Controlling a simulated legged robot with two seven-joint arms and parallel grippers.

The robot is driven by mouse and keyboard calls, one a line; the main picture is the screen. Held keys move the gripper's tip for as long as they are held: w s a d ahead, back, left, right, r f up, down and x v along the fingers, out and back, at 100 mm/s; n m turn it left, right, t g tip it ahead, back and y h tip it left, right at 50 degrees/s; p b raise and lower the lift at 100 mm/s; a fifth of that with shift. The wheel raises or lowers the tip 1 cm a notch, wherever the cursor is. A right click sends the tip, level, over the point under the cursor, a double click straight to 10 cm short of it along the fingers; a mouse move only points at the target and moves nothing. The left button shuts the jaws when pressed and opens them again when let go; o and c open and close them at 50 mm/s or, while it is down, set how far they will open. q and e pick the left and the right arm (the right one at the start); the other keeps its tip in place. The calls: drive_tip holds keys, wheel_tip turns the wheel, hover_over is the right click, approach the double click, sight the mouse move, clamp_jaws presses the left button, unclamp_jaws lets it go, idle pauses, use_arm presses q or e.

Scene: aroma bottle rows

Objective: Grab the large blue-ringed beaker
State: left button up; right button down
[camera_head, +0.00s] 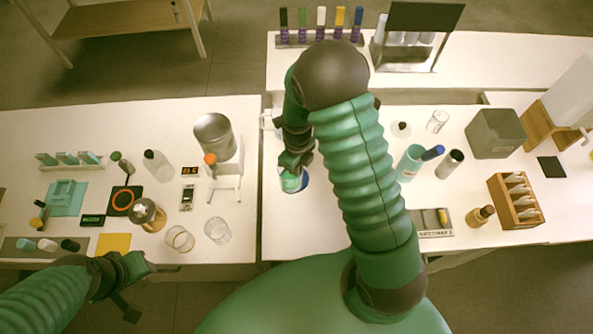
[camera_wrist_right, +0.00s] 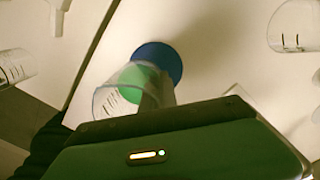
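The large blue-ringed beaker (camera_head: 291,183) is a clear vessel with green inside and a blue ring at its base. It stands near the left edge of the right white table. My right gripper (camera_head: 292,165) is over it, at or close to its rim, and hides part of it. In the right wrist view the beaker (camera_wrist_right: 138,88) shows its clear wall, green contents and blue base, partly behind the gripper body. My left gripper (camera_head: 150,285) is open and empty at the left table's front edge.
On the right table are a teal cylinder (camera_head: 409,163), a dark bottle (camera_head: 452,162) and a wooden rack (camera_head: 515,200). Bare tabletop lies in front of the blue-ringed beaker.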

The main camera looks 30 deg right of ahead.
use_arm(q)
drive_tip(key=shift+s+a+r, duration=0.1)
drive_tip(key=shift+s+a, duration=0.15)
drive_tip(key=shift+a, duration=0.05)
idle(0.5)
